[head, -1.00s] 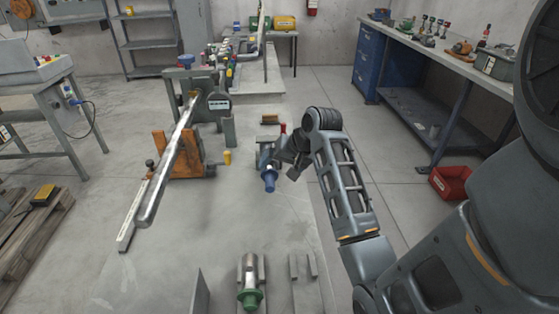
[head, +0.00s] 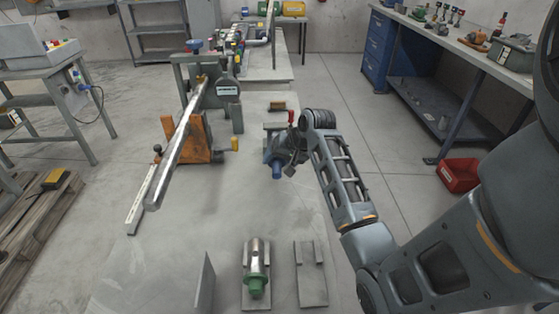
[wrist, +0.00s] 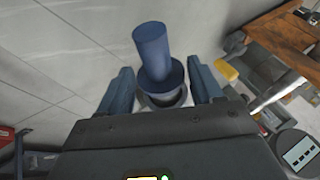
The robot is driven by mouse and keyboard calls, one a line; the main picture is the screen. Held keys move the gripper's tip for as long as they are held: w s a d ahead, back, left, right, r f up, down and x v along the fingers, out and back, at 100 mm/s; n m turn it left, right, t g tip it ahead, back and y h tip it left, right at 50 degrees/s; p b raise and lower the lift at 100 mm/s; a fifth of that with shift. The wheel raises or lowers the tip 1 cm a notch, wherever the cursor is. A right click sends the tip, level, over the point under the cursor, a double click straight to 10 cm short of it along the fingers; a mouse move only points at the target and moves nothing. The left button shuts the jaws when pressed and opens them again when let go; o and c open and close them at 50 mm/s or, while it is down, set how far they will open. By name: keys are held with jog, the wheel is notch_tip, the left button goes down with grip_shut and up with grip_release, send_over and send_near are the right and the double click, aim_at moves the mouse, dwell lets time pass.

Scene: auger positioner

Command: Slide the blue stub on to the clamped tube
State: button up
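The blue stub (head: 277,168) is held out beyond my gripper in the head view. In the wrist view the blue stub (wrist: 152,45) shows its knob and flange, with a metal ring below, between my gripper's two blue fingers (wrist: 161,72). The fingers appear closed on its metal part, whose rest is hidden. The clamped tube (head: 178,150) is a long shiny bar left of my gripper, sloping towards the viewer. An orange clamp (head: 197,142) and grey uprights hold it. The stub is apart from the tube, to its right.
A green-capped metal stub (head: 256,262) lies in a cradle at the front. An empty cradle (head: 311,285) stands to its right. A thin upright plate (head: 204,285) is at its left. A pallet (head: 35,215) is at far left, a red bin (head: 459,175) at right.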

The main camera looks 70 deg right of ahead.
grip_shut()
dwell(0.4)
jog(key=shift+r, duration=0.15)
